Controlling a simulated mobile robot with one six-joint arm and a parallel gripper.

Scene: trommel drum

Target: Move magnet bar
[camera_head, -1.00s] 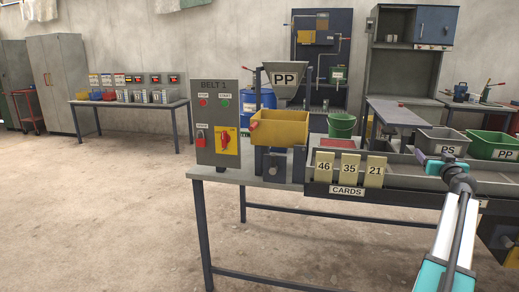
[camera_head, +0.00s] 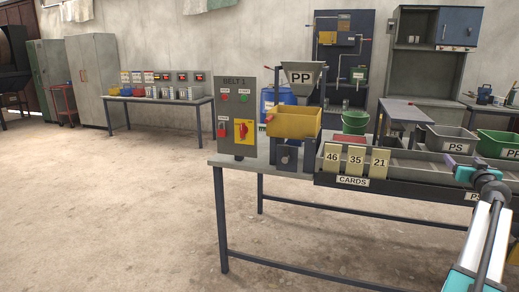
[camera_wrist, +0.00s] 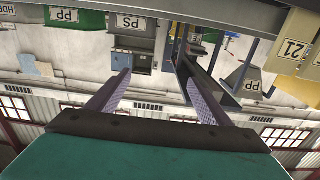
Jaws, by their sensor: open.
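I cannot pick out a magnet bar in either view. My gripper (camera_head: 466,169) is at the right of the head view, in front of the grey PS bin (camera_head: 445,138) and over the long dark trough on the bench. In the wrist view its two purple fingers (camera_wrist: 156,72) stand wide apart with nothing between them. That view is upside down, with the PS bin (camera_wrist: 132,40) beyond the left finger.
The bench (camera_head: 232,162) carries a Belt 1 control box (camera_head: 237,92), a yellow bin (camera_head: 294,122), cards 46, 35 and 21 (camera_head: 356,159), and a green PP bin (camera_head: 497,143). A second table (camera_head: 165,101) stands at the back left. Open concrete floor (camera_head: 110,215) lies left.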

